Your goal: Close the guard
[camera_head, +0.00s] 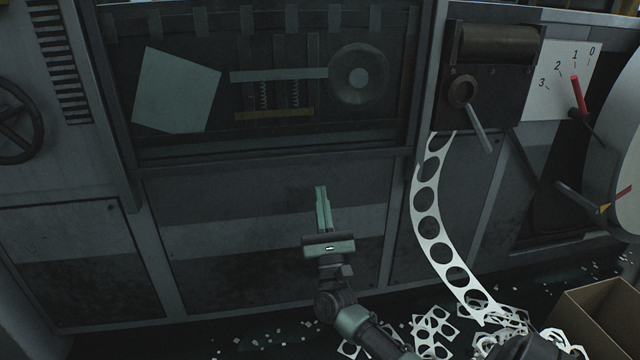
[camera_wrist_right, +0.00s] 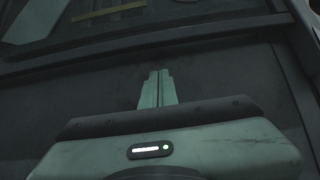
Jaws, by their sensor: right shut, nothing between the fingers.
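The guard (camera_head: 270,150) appears as a dark, see-through panel with a dark lower bar, in front of the machine's wide opening in the head view. Behind it a pale tilted sheet, springs and a round disc show dimly. Its lower bar also crosses the wrist view (camera_wrist_right: 130,48). I cannot tell whether it is fully down. My right gripper (camera_head: 321,190) is shut and empty, pointing up in front of the grey lower panel, below the guard's bar and apart from it. Its closed fingers show in the wrist view (camera_wrist_right: 158,75). My left gripper is not in view.
A strip of punched white sheet (camera_head: 425,222) hangs right of my right gripper, with scraps on the floor. A cardboard box (camera_head: 605,315) stands at lower right. A lever (camera_head: 480,130) and a dial with a red pointer (camera_head: 577,95) are at upper right. A handwheel (camera_head: 15,125) is at left.

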